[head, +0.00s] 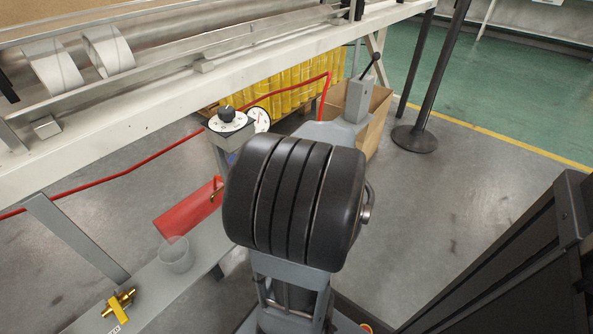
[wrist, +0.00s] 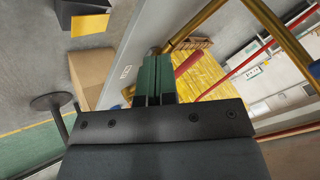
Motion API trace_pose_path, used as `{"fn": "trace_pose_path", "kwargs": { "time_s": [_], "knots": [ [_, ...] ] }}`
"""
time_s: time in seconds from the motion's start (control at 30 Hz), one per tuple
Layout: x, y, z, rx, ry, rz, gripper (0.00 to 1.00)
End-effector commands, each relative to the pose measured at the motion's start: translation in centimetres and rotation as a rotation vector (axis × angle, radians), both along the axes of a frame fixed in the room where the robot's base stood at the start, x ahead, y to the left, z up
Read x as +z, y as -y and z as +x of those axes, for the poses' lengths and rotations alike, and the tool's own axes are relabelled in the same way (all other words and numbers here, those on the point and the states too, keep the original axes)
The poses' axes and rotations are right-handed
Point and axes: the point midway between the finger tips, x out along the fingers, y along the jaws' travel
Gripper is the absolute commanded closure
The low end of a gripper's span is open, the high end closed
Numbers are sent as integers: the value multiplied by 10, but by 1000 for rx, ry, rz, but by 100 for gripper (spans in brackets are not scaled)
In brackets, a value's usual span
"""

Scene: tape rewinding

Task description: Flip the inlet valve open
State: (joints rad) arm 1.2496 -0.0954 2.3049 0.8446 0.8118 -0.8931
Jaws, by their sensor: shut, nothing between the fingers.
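A small brass valve (head: 120,303) sits at the lower left of the head view, with a label beside it. I cannot tell from its shape whether it is open or shut. My gripper (wrist: 155,60) shows in the wrist view with its green-padded fingers together and nothing between them. A short red bar (wrist: 188,64) shows just right of the fingertips, near a brass-coloured pipe (wrist: 205,18). I cannot tell whether the red bar belongs to the valve or whether the fingers touch it. My gripper does not show in the head view.
A red cylinder (head: 187,212) and a clear cup (head: 175,254) are near the valve. Gauges (head: 228,120) and a grey box with a black-knobbed lever (head: 368,68) stand behind. A black post (head: 415,138) stands at the right. Grey floor (head: 450,220) is open there.

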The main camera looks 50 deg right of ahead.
Motion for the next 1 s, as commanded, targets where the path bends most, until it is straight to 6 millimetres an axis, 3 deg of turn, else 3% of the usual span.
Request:
{"fn": "trace_pose_path", "kwargs": {
  "time_s": [0.03,0.1,0.4,0.6,1.0],
  "knots": [
    [18,-5,-4,0,3,-5,100],
    [30,-10,-11,-3,3,-6,100],
    [67,-29,-34,-10,1,-6,100],
    [78,-36,-41,-8,1,-4,100],
    [79,-37,-41,-5,0,-5,100]
  ]
}}
